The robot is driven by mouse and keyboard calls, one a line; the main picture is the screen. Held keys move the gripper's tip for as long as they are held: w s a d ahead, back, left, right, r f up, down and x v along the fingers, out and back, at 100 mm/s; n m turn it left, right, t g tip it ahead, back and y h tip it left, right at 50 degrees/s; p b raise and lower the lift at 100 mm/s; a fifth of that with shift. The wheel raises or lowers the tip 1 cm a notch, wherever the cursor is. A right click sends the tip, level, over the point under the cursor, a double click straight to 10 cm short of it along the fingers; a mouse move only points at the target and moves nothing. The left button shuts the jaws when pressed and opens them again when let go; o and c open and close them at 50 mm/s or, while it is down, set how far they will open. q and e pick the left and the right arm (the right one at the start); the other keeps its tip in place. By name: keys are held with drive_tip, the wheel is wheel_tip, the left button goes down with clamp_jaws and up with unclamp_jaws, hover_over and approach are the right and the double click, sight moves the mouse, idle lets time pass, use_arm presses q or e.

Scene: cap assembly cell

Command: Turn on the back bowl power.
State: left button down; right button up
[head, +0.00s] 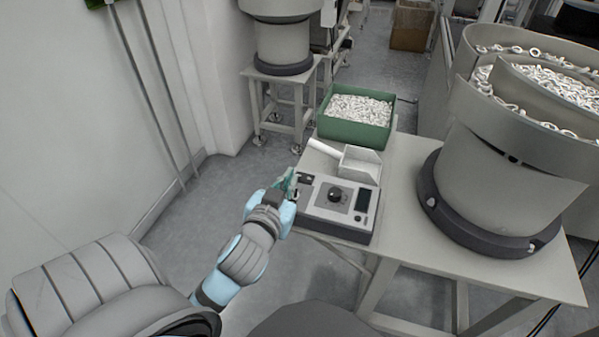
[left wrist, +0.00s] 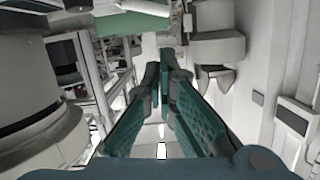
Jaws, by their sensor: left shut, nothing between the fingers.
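A grey control box (head: 325,222) with a black knob (head: 335,195) and a dark display (head: 363,199) sits on the table's left part. A small dark part, possibly a switch, shows at the box's upper left corner (head: 306,178). My left gripper (head: 289,181) is at the box's left edge, its fingers shut and empty; I cannot tell whether they touch it. The shut fingers also show in the left wrist view (left wrist: 163,76). One bowl feeder (head: 283,42) stands at the back; another, larger one (head: 490,178) stands on the right of the table. My right gripper is out of view.
A white scoop (head: 359,165) lies just behind the box. A green bin (head: 352,132) of pale rings stands behind it; its green also shows in the left wrist view (left wrist: 132,22). The table (head: 402,240) is bare between box and large feeder. A wall (head: 70,130) is at left.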

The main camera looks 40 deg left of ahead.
use_arm(q)
drive_tip(key=b, duration=0.2)
hover_over(300, 184)
drive_tip(key=f, duration=0.2)
drive_tip(key=shift+w+d+f, duration=0.1)
drive_tip(key=shift+w+f, duration=0.1)
drive_tip(key=shift+f, duration=0.1)
wheel_tip(300, 184, down, 3)
drive_tip(key=shift+s+r+b, duration=0.1)
drive_tip(key=shift+b, duration=0.7)
drive_tip(key=shift+s+a+f, duration=0.1)
drive_tip(key=shift+a+f, duration=0.1)
drive_tip(key=shift+f, duration=0.3)
drive_tip(key=shift+d, duration=0.1)
